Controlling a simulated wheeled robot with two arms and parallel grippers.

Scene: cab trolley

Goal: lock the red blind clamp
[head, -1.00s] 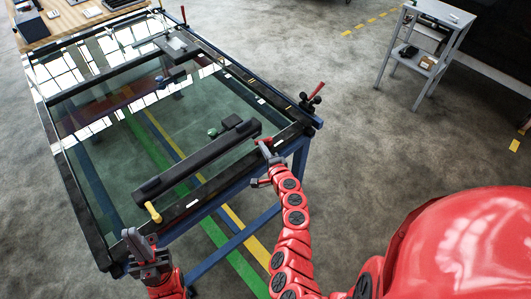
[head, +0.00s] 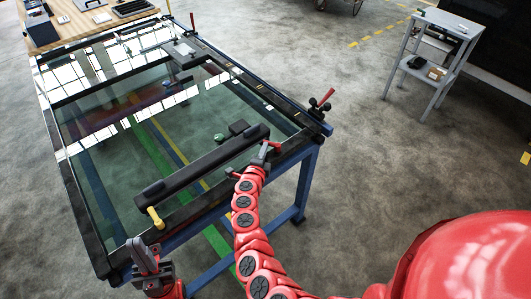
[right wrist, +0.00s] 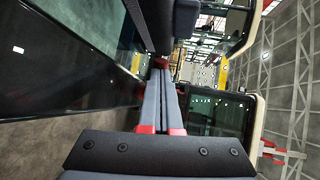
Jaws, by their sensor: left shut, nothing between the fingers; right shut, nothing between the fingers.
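A long black blind bar (head: 205,168) lies on the glass near the frame's front edge. At its right end a small red handle (head: 274,143) shows, which I take as the red blind clamp. A yellow clamp handle (head: 155,217) sticks out at its left end. My right gripper (head: 264,152) is shut and empty, right beside the red handle; whether they touch I cannot tell. In the right wrist view its fingers (right wrist: 160,100) are together, with a small red patch beyond their tips. My left gripper (head: 139,246) is shut and empty near the front left corner.
The glass panel lies in a dark frame on a blue trolley (head: 305,180). A red-handled corner clamp (head: 326,97) stands at its right corner. A grey side table (head: 430,62) stands at upper right, and a wooden bench (head: 70,32) at upper left. Open floor lies right.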

